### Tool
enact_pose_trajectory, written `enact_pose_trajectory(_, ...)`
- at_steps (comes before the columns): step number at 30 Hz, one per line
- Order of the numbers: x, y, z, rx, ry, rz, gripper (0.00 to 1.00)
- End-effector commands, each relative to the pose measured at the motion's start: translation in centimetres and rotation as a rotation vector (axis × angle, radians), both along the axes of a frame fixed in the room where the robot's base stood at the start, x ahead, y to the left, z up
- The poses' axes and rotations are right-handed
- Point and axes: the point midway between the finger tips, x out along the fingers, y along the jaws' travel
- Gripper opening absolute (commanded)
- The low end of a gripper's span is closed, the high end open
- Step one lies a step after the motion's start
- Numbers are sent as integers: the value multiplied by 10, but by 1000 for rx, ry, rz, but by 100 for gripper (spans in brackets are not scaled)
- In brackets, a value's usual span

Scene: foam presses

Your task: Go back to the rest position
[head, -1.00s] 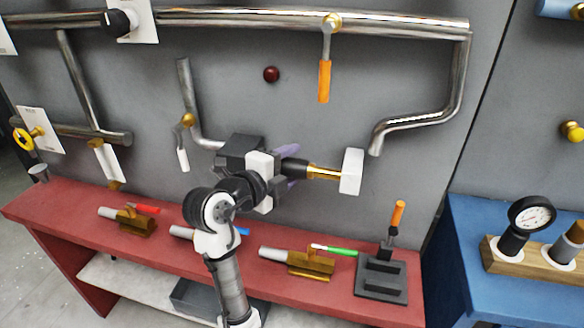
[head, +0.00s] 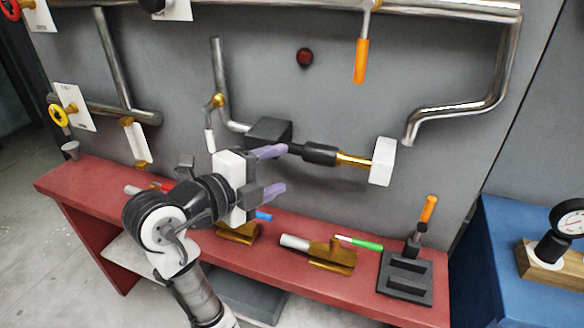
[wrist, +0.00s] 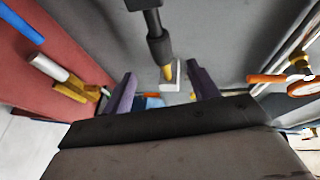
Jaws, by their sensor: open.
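My gripper (head: 272,172) is open, with two purple fingers spread apart and nothing between them. It is in front of the grey wall panel, above the red bench. A black device with a brass neck and white block (head: 382,161) juts from the wall to the right of my gripper. The upper purple finger is close to its black body in the head view; I cannot tell whether they touch. In the wrist view my gripper (wrist: 160,88) shows both fingers at the sides, with the black device (wrist: 157,40) ahead.
The red bench (head: 372,295) carries brass clamp pieces (head: 333,257), a green pen (head: 366,244) and a black toggle press (head: 407,280). Steel pipes (head: 455,110) and an orange-handled valve (head: 361,60) are on the wall. A blue bench (head: 500,250) with a gauge stands right.

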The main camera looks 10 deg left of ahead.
Motion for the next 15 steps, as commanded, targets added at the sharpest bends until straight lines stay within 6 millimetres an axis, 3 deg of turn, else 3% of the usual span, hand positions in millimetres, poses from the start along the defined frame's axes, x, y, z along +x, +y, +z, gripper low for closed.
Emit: enact_pose_trajectory(15, -9, 7, 3, -5, -1, 4, 59)
